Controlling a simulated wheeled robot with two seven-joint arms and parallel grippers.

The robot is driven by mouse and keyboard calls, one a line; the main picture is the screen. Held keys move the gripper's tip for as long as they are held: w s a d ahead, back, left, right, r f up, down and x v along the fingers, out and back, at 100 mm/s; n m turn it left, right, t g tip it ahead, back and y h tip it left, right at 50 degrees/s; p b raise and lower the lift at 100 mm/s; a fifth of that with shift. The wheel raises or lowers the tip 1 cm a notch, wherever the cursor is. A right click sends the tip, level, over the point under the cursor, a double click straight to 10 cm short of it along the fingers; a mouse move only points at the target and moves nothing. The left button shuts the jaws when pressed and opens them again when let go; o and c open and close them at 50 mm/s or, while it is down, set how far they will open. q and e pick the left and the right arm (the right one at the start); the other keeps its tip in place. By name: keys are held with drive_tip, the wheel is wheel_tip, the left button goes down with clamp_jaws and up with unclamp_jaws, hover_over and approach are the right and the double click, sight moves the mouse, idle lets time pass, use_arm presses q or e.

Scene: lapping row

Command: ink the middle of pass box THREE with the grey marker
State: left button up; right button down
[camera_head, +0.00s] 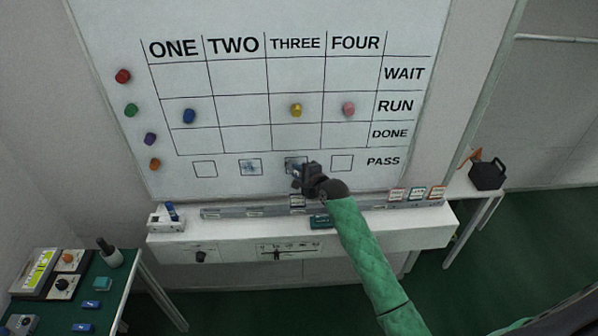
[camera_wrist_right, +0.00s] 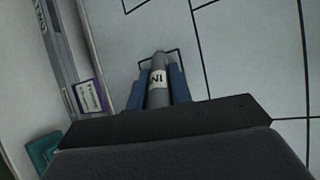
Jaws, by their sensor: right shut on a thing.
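The whiteboard (camera_head: 235,140) has a row of small pass boxes under its grid. My right gripper (camera_head: 302,180) is at pass box THREE (camera_head: 296,161) and covers its lower part. In the right wrist view, its blue fingers are shut on the grey marker (camera_wrist_right: 158,88), which has a white label. The marker's tip end lies over a box outline (camera_wrist_right: 174,52) on the board; whether it touches the board I cannot tell. Greyish marking shows in the uncovered part of box THREE, but its extent is unclear. My left gripper is not in view.
Pass box TWO (camera_head: 250,167) has a dark smudge; boxes ONE (camera_head: 205,169) and FOUR (camera_head: 342,163) look blank. Coloured magnets, such as the yellow one (camera_head: 296,110), sit on the board. A ledge (camera_head: 380,208) with small labelled cards runs below. A green bench (camera_head: 120,290) stands at lower left.

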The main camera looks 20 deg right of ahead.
drive_tip(key=s+d, duration=0.2)
drive_tip(key=d, duration=0.5)
drive_tip(key=shift+p, duration=0.4)
idle(0.4)
drive_tip(key=shift+d, duration=0.1)
drive_tip(key=shift+s+a+p, duration=0.15)
drive_tip(key=shift+s+a, duration=0.15)
drive_tip(key=shift+s, duration=0.65)
drive_tip(key=shift+s+a+p, duration=0.2)
drive_tip(key=shift+s+a, duration=0.05)
drive_tip(key=shift+s, duration=0.7)
drive_tip(key=shift+s+a+p, duration=0.15)
drive_tip(key=shift+s+a, duration=0.15)
drive_tip(key=shift+s, duration=0.65)
drive_tip(key=shift+s, duration=0.1)
drive_tip(key=s, duration=0.2)
drive_tip(key=shift+s+a, duration=0.35)
drive_tip(key=shift+a, duration=0.05)
